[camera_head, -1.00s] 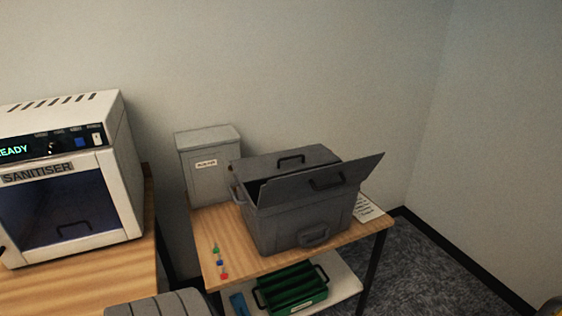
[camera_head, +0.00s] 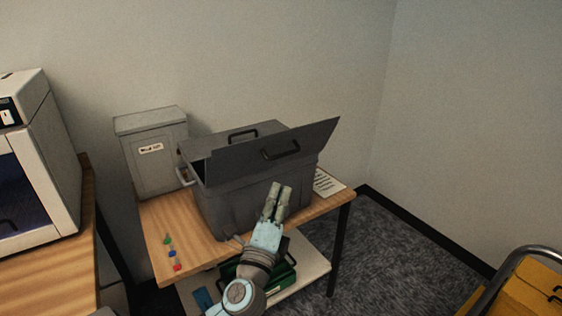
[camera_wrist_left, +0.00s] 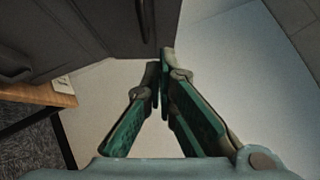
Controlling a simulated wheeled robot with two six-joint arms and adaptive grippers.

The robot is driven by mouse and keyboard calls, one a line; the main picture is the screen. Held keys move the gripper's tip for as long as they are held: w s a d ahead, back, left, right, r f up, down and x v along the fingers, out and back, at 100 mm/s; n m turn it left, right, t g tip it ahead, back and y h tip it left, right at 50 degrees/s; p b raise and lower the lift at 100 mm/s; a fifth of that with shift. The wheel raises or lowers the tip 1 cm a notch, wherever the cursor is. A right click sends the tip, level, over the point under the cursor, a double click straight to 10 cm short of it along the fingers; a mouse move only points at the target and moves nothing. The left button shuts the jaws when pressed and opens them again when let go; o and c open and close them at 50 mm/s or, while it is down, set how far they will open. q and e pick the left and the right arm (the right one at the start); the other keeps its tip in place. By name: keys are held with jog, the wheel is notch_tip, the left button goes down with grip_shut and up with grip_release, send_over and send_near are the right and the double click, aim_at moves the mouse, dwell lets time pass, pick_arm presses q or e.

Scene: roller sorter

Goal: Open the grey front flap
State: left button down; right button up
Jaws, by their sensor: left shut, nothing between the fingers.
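The dark grey box (camera_head: 225,205) stands on the wooden table. Its front flap (camera_head: 312,140) stands raised and tilted at the top front, with a black bar handle (camera_head: 281,150) on it. A dark gap shows behind the flap. My left gripper (camera_head: 280,186) is shut and empty, in front of the box and below the flap, hiding part of the box's front. In the left wrist view my fingertips (camera_wrist_left: 160,68) are together, close to a dark grey panel (camera_wrist_left: 100,22) with a dark handle (camera_wrist_left: 147,22). My right gripper is not in view.
A light grey lidded bin (camera_head: 152,165) stands behind the box on the left. Small coloured pieces (camera_head: 171,254) lie at the table's left front. A green tray (camera_head: 288,280) is on the lower shelf. A white sanitiser (camera_head: 50,150) stands left; a yellow cart (camera_head: 540,285) is lower right.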

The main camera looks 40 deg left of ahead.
pick_arm(q)
jog(key=p, duration=0.1)
send_near(287, 139)
jog(key=w+d, duration=0.2)
jog(key=w, duration=0.1)
jog(key=shift+w+a+r, duration=0.15)
jog(key=shift+a+r, duration=0.1)
jog(key=shift+a, duration=0.4)
jog(key=shift+w+a+r, duration=0.1)
jog(key=shift+a+r, duration=0.15)
jog(key=shift+a, duration=0.45)
jog(key=shift+w+a+r, duration=0.15)
jog(key=shift+a+r, duration=0.05)
jog(key=shift+a, duration=0.45)
jog(key=shift+d+p, duration=0.1)
jog(key=shift+p, duration=0.2)
